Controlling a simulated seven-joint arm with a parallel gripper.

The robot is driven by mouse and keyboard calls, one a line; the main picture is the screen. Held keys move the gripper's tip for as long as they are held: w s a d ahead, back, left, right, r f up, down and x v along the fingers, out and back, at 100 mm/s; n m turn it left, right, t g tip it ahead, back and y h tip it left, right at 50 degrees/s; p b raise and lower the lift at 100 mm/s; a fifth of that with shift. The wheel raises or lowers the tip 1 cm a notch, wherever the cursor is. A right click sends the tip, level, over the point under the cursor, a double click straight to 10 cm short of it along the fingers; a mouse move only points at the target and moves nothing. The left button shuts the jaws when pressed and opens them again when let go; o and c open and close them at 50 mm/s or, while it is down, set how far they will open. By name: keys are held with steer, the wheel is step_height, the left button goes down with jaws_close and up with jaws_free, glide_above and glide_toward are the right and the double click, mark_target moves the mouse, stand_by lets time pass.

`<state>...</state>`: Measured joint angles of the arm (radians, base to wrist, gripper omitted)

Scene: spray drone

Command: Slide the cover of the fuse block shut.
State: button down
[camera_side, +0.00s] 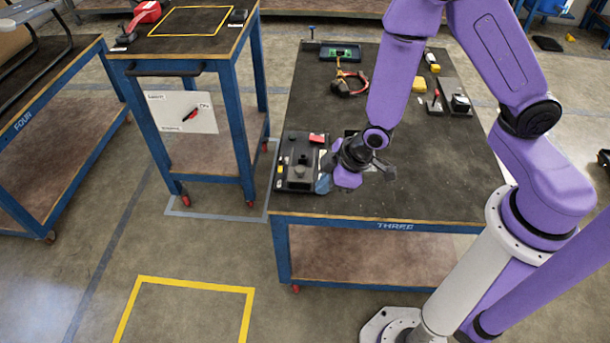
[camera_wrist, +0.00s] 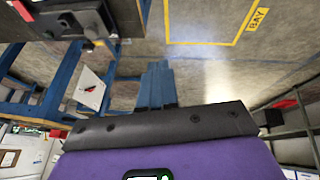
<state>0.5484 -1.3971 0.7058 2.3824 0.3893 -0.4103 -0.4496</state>
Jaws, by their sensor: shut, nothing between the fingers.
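A dark panel (camera_side: 291,184) lies at the front left corner of the table. It carries small parts, among them a red piece (camera_side: 317,138), yellow pieces and a dark round knob. I cannot tell for sure which part is the fuse block or how far its cover is slid. My gripper (camera_side: 323,184) is low at the panel's right edge in the side view, its blue fingers shut and empty. The fingers also show in the wrist view (camera_wrist: 158,72), close together. There, dark parts (camera_wrist: 88,18) at the top left seem to be on the panel, apart from the fingers.
The middle of the tabletop is clear. A blue-framed cart (camera_side: 192,60) stands to the left across a gap.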

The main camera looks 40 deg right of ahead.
mark_target(300, 176)
steer(key=w+d+f+t, duration=0.1)
steer(key=w+f, duration=0.2)
steer(key=f, duration=0.1)
steer(key=w+d+f+t+h, duration=0.1)
steer(key=w+f, duration=0.2)
steer(key=f, duration=0.2)
steer(key=w+d+f, duration=0.2)
steer(key=w+f, duration=0.2)
steer(key=shift+w+f+t+h, duration=0.1)
steer(key=shift+f+t+h, duration=0.15)
steer(key=shift+t+h, duration=0.15)
steer(key=w, duration=0.1)
steer(key=w+d, duration=0.1)
steer(key=shift+w+d+f, duration=0.2)
steer(key=shift+w, duration=0.2)
steer(key=shift+w+d, duration=0.3)
steer(key=shift+w, duration=0.2)
steer(key=shift+w+d, duration=0.3)
steer(key=w+d, duration=0.6)
steer(key=shift+w+d, duration=0.1)
steer(key=shift+d, duration=0.05)
